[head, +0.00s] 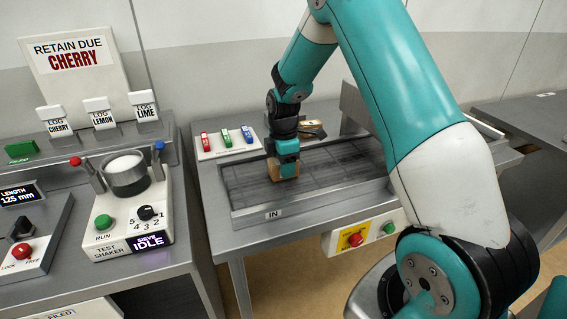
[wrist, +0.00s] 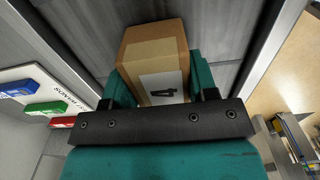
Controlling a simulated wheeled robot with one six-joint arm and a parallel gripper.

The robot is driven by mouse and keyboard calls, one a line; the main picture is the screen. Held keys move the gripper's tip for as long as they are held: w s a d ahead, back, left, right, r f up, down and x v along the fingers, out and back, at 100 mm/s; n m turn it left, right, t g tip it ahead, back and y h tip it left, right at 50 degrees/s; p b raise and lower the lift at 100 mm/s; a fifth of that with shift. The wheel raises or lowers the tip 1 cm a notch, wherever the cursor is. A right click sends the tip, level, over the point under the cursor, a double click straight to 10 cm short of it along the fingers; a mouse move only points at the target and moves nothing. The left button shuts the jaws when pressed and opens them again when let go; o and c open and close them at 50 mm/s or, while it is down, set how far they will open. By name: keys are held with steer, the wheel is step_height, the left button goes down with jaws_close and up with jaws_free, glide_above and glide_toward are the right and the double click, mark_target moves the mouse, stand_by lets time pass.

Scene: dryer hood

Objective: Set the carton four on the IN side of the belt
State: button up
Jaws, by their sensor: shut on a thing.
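A brown carton (wrist: 155,55) with a white label reading 4 sits between the jaws of my gripper (wrist: 160,90) in the wrist view. My gripper is shut on it. In the head view my gripper (head: 285,172) points down over the dark belt (head: 330,168), and the carton (head: 273,170) shows partly behind the fingers. The carton is at or just above the belt; I cannot tell if it touches. The IN sign (head: 273,214) is on the front left rim of the belt frame.
Red, green and blue items lie on a white panel (head: 228,143) behind the belt. A tan item (head: 312,130) lies behind my gripper. A red button (head: 355,240) and green button (head: 390,228) sit on the front. A test shaker (head: 127,178) stands at left.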

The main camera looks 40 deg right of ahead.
steer(key=shift+f, duration=0.15)
steer(key=o, duration=1)
steer(key=shift+c, duration=0.2)
steer(key=shift+r, duration=0.5)
step_height(320, 180, up, 11)
steer(key=b, duration=0.1)
steer(key=s+a+r+m+y, duration=0.1)
steer(key=s+a+r+m, duration=0.15)
steer(key=s+a, duration=0.45)
steer(key=s+a+r+m+y, duration=0.1)
steer(key=s+a+r, duration=0.3)
steer(key=a, duration=0.5)
steer(key=s+a+m+y, duration=0.1)
steer(key=s+a, duration=0.3)
steer(key=s, duration=0.4)
steer(key=s+a+m+y, duration=0.1)
steer(key=s+a+m, duration=0.2)
steer(key=s, duration=0.6)
steer(key=shift+a, duration=0.6)
